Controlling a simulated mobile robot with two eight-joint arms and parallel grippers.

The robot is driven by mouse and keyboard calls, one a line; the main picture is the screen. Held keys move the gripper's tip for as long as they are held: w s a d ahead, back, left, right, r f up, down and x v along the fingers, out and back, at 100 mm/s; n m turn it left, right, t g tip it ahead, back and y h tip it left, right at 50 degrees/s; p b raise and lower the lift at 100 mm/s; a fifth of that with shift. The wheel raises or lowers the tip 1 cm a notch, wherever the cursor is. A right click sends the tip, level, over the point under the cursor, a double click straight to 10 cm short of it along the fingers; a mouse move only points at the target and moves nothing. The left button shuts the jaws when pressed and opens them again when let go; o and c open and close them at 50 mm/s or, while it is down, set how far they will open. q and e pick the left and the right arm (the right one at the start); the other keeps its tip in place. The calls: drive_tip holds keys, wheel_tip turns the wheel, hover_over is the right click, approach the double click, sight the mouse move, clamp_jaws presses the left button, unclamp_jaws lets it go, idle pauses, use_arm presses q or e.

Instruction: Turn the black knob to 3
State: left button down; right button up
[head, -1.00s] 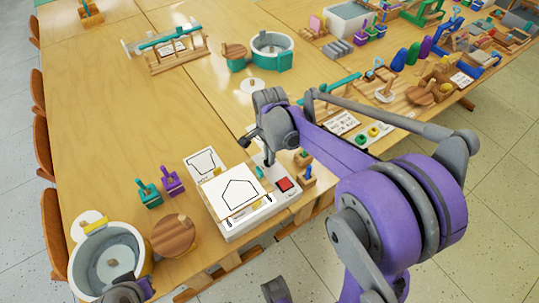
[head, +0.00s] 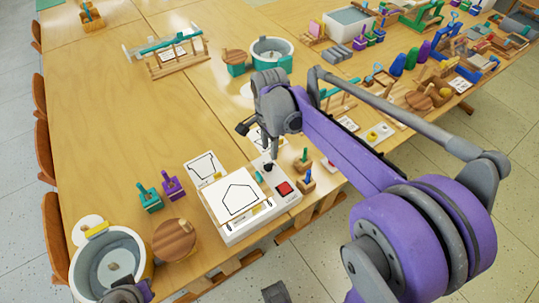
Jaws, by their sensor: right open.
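A white device (head: 236,232) with a pentagon card on top stands near the table's front edge. The numbers around the knob are too small to read. My right gripper (head: 256,138) is open and empty, above and just behind the knob, apart from it. A grey and purple part of my left arm (head: 128,293) shows at the bottom left; its fingers cannot be made out.
Small wooden stamps with coloured handles (head: 304,160) stand right of the device. Teal and purple stamps (head: 149,198), a round wooden piece (head: 174,240) and a white tub (head: 112,262) are to its left.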

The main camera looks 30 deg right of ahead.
drive_tip(key=shift+r, duration=1.95)
